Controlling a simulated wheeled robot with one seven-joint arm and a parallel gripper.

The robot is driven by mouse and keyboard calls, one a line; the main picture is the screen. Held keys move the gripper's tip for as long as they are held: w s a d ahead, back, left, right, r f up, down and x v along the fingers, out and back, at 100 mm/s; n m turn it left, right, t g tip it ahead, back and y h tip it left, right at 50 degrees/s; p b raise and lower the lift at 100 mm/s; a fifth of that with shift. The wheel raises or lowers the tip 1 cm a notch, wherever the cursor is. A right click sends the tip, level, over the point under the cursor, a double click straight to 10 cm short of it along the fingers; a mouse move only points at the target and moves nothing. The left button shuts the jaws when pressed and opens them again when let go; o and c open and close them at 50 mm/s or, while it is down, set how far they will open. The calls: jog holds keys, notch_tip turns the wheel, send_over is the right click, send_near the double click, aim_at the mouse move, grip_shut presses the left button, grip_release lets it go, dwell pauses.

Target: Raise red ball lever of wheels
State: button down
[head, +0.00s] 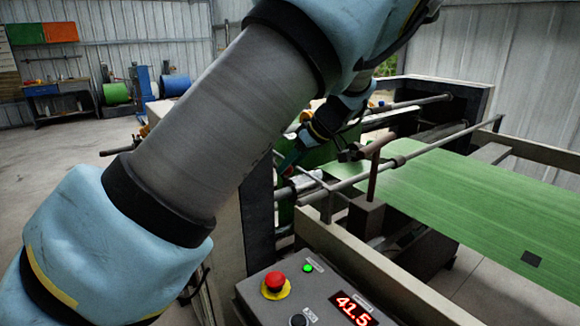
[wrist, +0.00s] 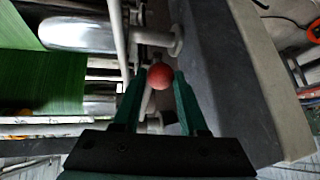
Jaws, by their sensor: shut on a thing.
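The red ball (wrist: 160,77) of the lever sits between the two green fingertips in the wrist view. My gripper (wrist: 159,82) is shut on the ball. A thin grey rod (wrist: 148,104) shows just behind the ball; I cannot tell for sure whether it is the lever's own shaft. In the head view my gripper (head: 290,160) is at the machine's near end, beside the rollers, partly behind my arm. The ball cannot be made out there. The wheels cannot be clearly told apart from the rollers.
Green sheet (head: 470,190) runs across the machine to the right. A control box (head: 310,295) with a red stop button (head: 274,282) and a lit 41.5 display stands in front. A dark upright post (head: 374,175) and metal bars are near my gripper. Open floor lies left.

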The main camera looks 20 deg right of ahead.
notch_tip(320, 180, down, 2)
jog(key=shift+w+t+b, duration=0.1)
jog(key=shift+t+b, duration=0.2)
jog(key=shift+b, duration=0.1)
jog(key=shift+w+a+f+b, duration=0.1)
jog(key=shift+w+f+b, duration=0.25)
jog(key=shift+f, duration=0.3)
jog(key=shift+s, duration=0.1)
jog(key=shift+c, duration=2.3)
grip_release()
notch_tip(320, 180, up, 10)
jog(key=shift+r+b, duration=0.1)
jog(key=shift+b, duration=0.7)
